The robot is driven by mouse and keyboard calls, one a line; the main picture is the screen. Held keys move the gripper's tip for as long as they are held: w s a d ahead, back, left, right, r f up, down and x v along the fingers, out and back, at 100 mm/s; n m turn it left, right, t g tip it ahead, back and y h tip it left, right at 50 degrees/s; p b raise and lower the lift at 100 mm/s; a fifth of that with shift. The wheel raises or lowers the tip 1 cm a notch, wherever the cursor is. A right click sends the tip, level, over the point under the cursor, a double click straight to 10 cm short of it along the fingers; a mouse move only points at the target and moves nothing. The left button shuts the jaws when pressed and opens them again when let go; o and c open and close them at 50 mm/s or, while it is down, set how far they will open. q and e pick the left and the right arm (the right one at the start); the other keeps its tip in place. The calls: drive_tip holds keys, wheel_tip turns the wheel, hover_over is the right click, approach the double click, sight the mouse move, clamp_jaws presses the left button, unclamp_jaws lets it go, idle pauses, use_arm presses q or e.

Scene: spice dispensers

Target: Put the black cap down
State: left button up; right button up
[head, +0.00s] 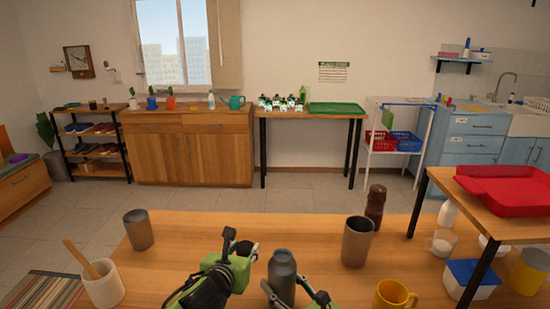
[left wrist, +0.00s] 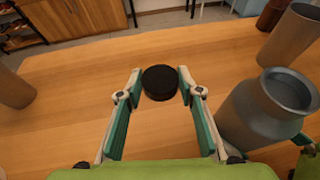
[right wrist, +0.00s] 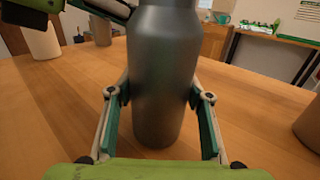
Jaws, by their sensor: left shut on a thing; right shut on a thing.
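The black cap (left wrist: 160,82) is a short round disc between the fingertips of my left gripper (left wrist: 160,84), which is shut on it. In the head view the left gripper (head: 240,247) is above the table, just left of the grey bottle (head: 282,272). The bottle stands upright and has an open mouth in the left wrist view (left wrist: 285,92). My right gripper (right wrist: 160,97) is shut around the bottle's body (right wrist: 163,70). Whether the cap touches the tabletop cannot be told.
The wooden table (head: 190,240) has bare room left of the grippers. A grey cup (head: 139,230) stands at left, a white crock (head: 103,286) at front left. A metal tumbler (head: 357,242), a brown shaker (head: 375,207) and a yellow mug (head: 393,296) are at right.

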use_arm(q)
drive_tip(key=shift+r, duration=0.15)
wheel_tip(320, 180, down, 10)
drive_tip(key=shift+f, duration=0.1)
idle(0.7)
drive_tip(key=shift+f, duration=0.1)
drive_tip(key=o, duration=0.8)
